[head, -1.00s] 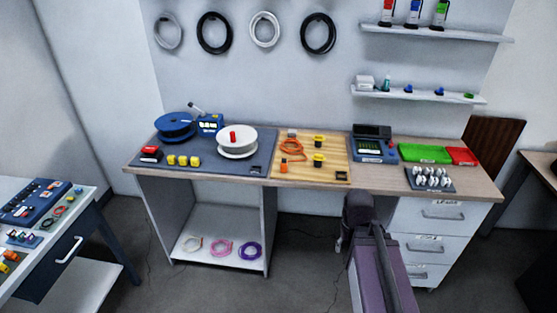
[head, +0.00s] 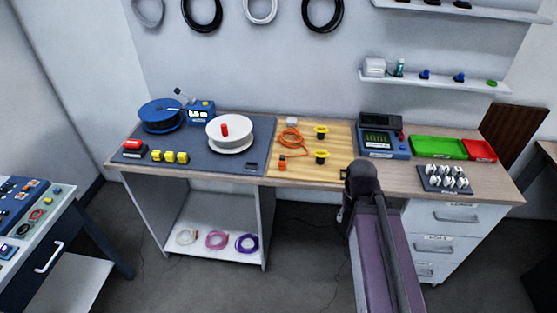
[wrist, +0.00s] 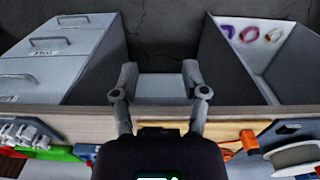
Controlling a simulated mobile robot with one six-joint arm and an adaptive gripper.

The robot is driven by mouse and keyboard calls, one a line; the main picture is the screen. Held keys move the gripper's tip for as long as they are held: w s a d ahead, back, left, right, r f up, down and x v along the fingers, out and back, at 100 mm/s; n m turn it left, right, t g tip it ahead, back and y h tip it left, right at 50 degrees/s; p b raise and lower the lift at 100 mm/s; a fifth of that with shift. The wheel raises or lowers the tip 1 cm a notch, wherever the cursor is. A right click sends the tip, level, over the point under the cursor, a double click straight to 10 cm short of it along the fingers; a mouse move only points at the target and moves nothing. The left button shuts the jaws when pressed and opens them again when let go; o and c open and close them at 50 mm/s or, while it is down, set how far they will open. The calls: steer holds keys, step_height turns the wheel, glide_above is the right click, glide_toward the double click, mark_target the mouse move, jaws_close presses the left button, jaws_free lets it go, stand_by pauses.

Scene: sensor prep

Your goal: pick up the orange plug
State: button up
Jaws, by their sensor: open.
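The orange plug (head: 282,162) lies on the yellow wooden board (head: 305,172) on the workbench, near the board's front left edge. An orange cable (head: 291,139) lies coiled just behind it. In the head view my arm hides most of the gripper.
A white spool (head: 230,146) sits on the grey mat to the left. A blue meter (head: 383,142), a green tray (head: 438,147) and a red tray (head: 480,150) stand right. The bench's front edge (wrist: 90,125) lies near my gripper.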

steer(key=shift+w+d, duration=0.15)
steer(key=shift+d, duration=0.15)
steer(key=shift+d, duration=0.1)
steer(key=o, duration=0.4)
steer(key=shift+c, duration=0.2)
step_height(320, 180, up, 11)
steer(key=p, duration=1.1)
glide_above(283, 156)
steer(key=shift+f+m, duration=0.2)
steer(key=shift+m, duration=0.1)
steer(key=shift+f+b, duration=0.1)
steer(key=shift+b, duration=0.2)
step_height(283, 156, down, 8)
steer(key=b, duration=0.8)
steer(key=shift+f, duration=0.2)
